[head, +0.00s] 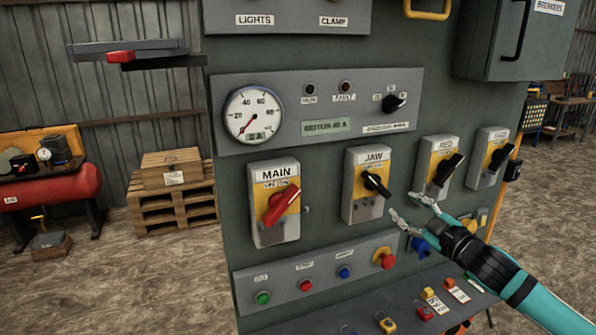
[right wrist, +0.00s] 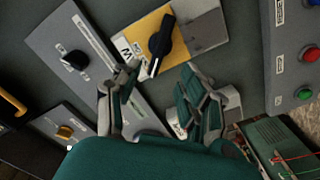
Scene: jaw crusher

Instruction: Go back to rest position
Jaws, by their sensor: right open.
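My right gripper (head: 403,205) is open in the head view, just right of and below the JAW switch (head: 376,184). Its fingers point toward the panel and hold nothing. In the right wrist view, the open fingers (right wrist: 158,80) stand on either side below a black handle (right wrist: 161,45) on a yellow plate, apparently the JAW switch. The handle looks clear of the fingertips, though the exact gap cannot be told. The MAIN switch (head: 278,206) has a tilted red handle. My left gripper is out of view.
The grey control cabinet (head: 225,190) fills the middle. A button row (head: 320,272) and a shelf with padlocks and tags (head: 425,312) lie below. Pallets (head: 172,205) stand at left on open floor.

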